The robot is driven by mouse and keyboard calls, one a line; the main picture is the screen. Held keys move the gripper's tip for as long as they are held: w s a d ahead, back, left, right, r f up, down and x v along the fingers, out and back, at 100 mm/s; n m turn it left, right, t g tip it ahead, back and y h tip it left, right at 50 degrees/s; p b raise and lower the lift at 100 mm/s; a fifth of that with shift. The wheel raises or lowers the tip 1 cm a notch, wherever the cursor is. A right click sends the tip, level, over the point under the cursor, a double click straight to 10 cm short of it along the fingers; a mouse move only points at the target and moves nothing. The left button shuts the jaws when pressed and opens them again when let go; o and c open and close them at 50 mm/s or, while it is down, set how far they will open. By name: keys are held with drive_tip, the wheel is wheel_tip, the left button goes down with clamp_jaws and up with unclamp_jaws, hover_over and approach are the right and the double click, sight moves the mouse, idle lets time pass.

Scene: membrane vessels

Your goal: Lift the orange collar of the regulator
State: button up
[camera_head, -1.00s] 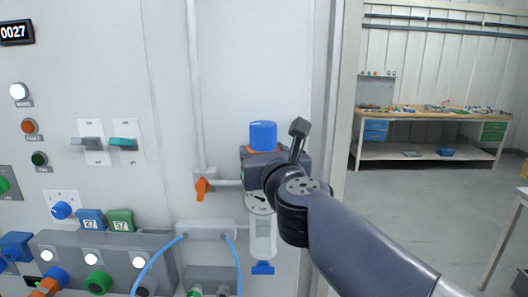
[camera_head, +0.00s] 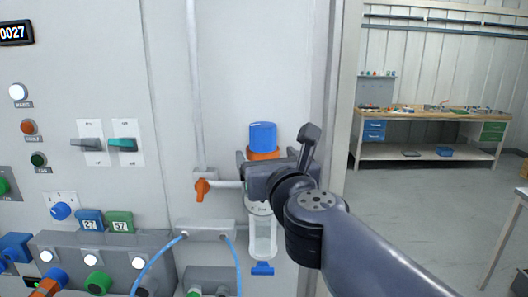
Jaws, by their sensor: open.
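The regulator shows a blue knob (camera_head: 263,135) on top, with its orange collar (camera_head: 263,155) as a band just below. A clear bowl (camera_head: 263,238) with a blue fitting at its bottom hangs underneath. My gripper (camera_head: 267,160) is open in front of the regulator at collar height. One finger shows to the left of the collar, apart from it in the picture. My gripper and wrist hide the regulator's middle and the collar's lower edge. I cannot tell whether the fingers touch anything.
A pipe with an orange valve handle (camera_head: 201,190) stands just left of the regulator. Below it, a grey block (camera_head: 206,229) carries blue hoses. Switches and buttons fill the panel at left. A workbench (camera_head: 435,113) is far right, with open floor in front.

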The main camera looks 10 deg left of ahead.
sight(263, 155)
drive_tip(key=v, duration=0.7)
drive_tip(key=shift+s+d+p, duration=0.15)
drive_tip(key=shift+s+p, duration=0.05)
drive_tip(key=shift+p, duration=0.25)
drive_tip(key=shift+w, duration=0.1)
drive_tip(key=b+x, duration=0.1)
drive_tip(key=x, duration=0.9)
drive_tip(key=shift+w+a, duration=0.25)
drive_tip(key=shift+f+b, duration=0.4)
drive_tip(key=shift+b, duration=0.1)
